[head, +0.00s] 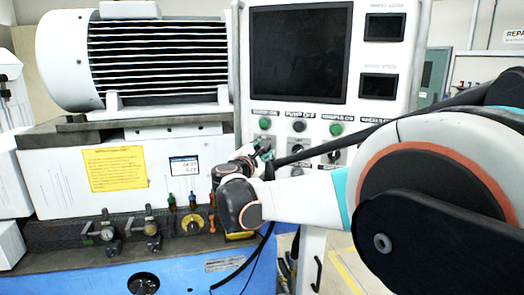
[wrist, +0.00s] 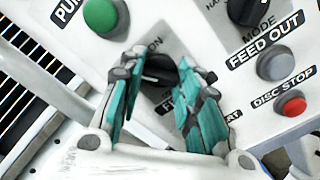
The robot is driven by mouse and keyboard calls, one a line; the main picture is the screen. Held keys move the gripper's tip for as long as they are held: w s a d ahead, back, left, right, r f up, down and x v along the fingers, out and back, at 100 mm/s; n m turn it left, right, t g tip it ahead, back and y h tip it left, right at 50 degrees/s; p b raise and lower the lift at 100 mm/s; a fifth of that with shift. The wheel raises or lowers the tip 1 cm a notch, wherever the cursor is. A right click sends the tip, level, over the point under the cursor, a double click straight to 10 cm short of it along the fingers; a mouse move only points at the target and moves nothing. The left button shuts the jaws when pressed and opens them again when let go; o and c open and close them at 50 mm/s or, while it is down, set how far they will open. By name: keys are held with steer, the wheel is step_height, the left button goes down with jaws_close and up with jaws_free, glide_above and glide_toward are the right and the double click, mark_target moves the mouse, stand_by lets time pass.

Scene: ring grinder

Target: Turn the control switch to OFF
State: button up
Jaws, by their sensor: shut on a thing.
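A black rotary switch (wrist: 160,70) on the white control panel (wrist: 140,25) sits between the teal-padded fingers of my gripper (wrist: 160,100) in the wrist view. The fingers are shut on it, one on each side. Its label is mostly covered; "ON" shows above it, and the lettering below is cut off by a finger. In the head view my gripper (head: 262,155) is against the lower left of the control panel (head: 240,60), and the switch is largely hidden by it.
A green button (wrist: 102,15), another black mode knob (wrist: 248,10), a grey feed out button (wrist: 276,66) and a red disc stop button (wrist: 292,105) surround the switch. The grinder's motor (head: 135,60) stands left of the panel. A black cable crosses the panel's front.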

steer(key=o, duration=1.1)
steer(key=v, duration=0.7)
steer(key=shift+s+a, duration=0.1)
steer(key=shift+s, duration=0.15)
steer(key=shift+f, duration=0.1)
